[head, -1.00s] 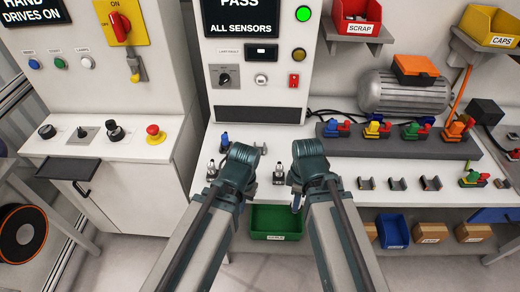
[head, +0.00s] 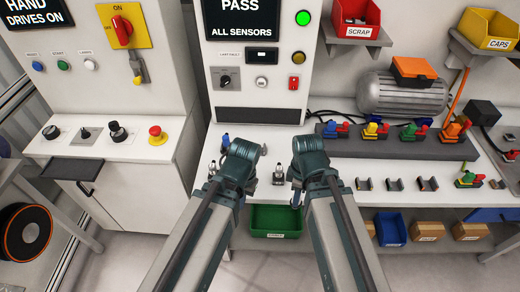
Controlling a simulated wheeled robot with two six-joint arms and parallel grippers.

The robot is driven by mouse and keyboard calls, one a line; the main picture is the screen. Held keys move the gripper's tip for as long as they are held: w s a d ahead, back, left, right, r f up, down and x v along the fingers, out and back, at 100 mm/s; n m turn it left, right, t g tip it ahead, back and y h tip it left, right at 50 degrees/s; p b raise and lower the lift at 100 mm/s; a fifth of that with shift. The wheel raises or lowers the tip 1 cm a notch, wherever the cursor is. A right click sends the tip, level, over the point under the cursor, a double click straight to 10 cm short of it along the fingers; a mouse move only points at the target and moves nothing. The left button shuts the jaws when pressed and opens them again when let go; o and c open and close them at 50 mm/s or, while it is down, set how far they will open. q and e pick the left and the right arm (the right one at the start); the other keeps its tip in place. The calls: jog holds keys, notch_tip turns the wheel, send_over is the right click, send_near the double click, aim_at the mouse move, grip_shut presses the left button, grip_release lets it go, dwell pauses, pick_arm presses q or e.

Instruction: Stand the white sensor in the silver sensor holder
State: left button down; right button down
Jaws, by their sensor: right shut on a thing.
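A small upright metallic piece on a pale labelled base, which looks like the silver sensor holder (head: 279,174), stands on the white bench between my two arms. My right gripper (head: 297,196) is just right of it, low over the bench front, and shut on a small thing. The wrist hides most of that thing; no white sensor shows clearly elsewhere. My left gripper (head: 236,166) is left of the holder; its fingers are hidden behind its own wrist, so its opening cannot be seen.
A blue-topped piece (head: 225,140) and another small stand (head: 211,168) are near my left gripper. Several coloured parts stand on a dark grey block (head: 395,145) at right. Small grey brackets (head: 395,184) lie in front. A green bin (head: 275,222) sits below the bench.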

jog(key=w+a, duration=0.4)
jog(key=w, duration=0.6)
jog(key=w+a, duration=0.3)
jog(key=w, duration=0.8)
jog(key=w+a, duration=0.4)
jog(key=w, duration=0.6)
jog(key=shift+w+a, duration=0.25)
jog(key=shift+a, duration=0.1)
jog(key=n, duration=0.2)
jog(key=shift+n, duration=0.4)
jog(key=shift+f+b, duration=0.35)
jog(key=shift+b, duration=0.05)
jog(key=shift+f, duration=0.1)
jog(key=shift+f+b, duration=1.25)
jog(key=shift+b, duration=0.1)
jog(key=shift+f+b, duration=0.3)
